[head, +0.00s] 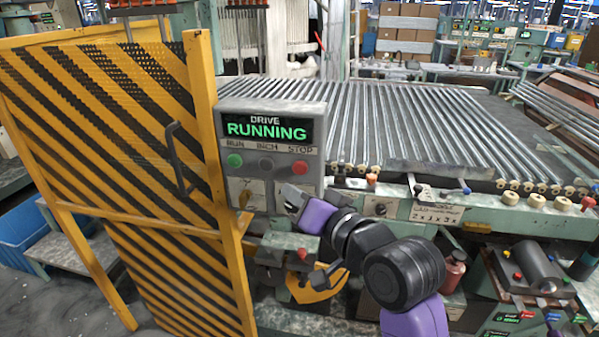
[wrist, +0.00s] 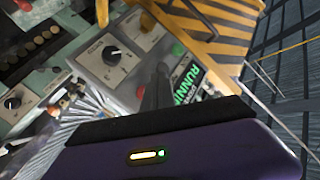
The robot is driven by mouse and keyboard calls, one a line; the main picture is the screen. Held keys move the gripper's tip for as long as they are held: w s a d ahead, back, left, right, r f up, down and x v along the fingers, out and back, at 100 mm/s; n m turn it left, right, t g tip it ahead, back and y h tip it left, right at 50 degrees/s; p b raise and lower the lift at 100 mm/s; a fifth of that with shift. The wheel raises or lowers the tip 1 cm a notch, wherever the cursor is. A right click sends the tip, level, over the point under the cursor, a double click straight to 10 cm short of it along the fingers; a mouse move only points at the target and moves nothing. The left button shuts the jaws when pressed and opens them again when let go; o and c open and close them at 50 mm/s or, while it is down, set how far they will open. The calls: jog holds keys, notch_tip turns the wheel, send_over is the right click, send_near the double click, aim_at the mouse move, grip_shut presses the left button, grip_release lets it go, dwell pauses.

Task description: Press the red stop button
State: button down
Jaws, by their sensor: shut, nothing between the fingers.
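The red stop button (head: 300,167) sits at the right end of a row on a grey control box (head: 320,135), under the printed word STOP. In the wrist view my shut dark fingers (wrist: 162,72) overlap the box face beside the display (wrist: 192,84).
A green RUN button (head: 235,160) and a dark INCH button (head: 266,164) are left of the stop button. A yellow-and-black striped guard gate (head: 120,120) with a handle stands close on the left. A roller bed (head: 400,125) of tubes lies behind my arm.

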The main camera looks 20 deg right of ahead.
jog(key=shift+w+d, duration=0.75)
jog(key=shift+w, duration=0.25)
jog(key=shift+w+d, duration=0.7)
jog(key=shift+w, duration=0.25)
jog(key=shift+w+d, duration=0.1)
jog(key=shift+w, duration=0.05)
dwell(0.6)
jog(key=shift+w+d, duration=0.15)
jog(key=shift+w, duration=0.05)
jog(key=shift+w+d, duration=0.3)
jog(key=shift+w, duration=0.1)
dwell(0.9)
dwell(0.3)
jog(key=shift+s+a+p, duration=0.5)
jog(key=shift+s, duration=0.25)
jog(key=shift+s+a, duration=0.1)
jog(key=shift+s+a+p, duration=0.45)
jog(key=shift+s+a, duration=0.25)
jog(key=shift+s, duration=0.25)
jog(key=shift+s+a+p, duration=0.4)
jog(key=shift+s+a, duration=0.3)
jog(key=shift+s, duration=0.25)
